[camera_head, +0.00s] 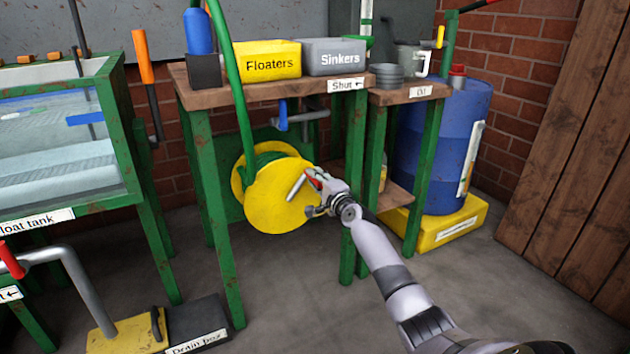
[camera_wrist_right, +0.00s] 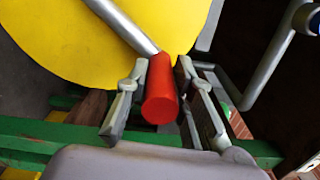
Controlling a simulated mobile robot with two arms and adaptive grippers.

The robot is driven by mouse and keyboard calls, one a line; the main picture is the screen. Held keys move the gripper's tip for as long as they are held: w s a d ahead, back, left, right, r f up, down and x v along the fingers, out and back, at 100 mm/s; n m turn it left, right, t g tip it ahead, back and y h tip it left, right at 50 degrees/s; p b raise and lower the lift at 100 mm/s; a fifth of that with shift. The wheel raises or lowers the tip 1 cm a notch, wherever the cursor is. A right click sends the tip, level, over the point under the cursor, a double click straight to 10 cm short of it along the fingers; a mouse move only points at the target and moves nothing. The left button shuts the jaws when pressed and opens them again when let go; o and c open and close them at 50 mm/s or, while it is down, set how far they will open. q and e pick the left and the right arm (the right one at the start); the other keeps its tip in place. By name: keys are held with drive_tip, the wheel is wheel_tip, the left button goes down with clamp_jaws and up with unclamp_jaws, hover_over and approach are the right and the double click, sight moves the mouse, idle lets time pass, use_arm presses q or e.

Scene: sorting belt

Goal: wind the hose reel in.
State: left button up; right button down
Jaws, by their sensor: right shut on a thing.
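The hose reel (camera_head: 275,203) is a yellow disc with green hose wound behind it, mounted under the wooden bench. A green hose (camera_head: 237,85) runs from it up past the bench top. A grey crank arm (camera_head: 296,187) lies across the disc. My right gripper (camera_head: 318,186) is at the crank's end; in the right wrist view its fingers (camera_wrist_right: 160,95) stand on both sides of the red crank handle (camera_wrist_right: 160,98) and are shut on it. The yellow disc (camera_wrist_right: 100,40) fills the upper left there. My left gripper is not in view.
The bench top (camera_head: 215,97) carries a yellow Floaters box (camera_head: 267,60) and a grey Sinkers box (camera_head: 334,56). A green bench leg (camera_head: 349,235) stands close to my right gripper. A float tank (camera_head: 65,150) is at left, a blue barrel (camera_head: 440,150) at right.

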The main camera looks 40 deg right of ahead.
drive_tip(key=c, duration=1.4)
unclamp_jaws()
drive_tip(key=shift+o, duration=0.2)
drive_tip(key=shift+s+a, duration=0.2)
drive_tip(key=shift+s, duration=0.25)
drive_tip(key=v, duration=1.1)
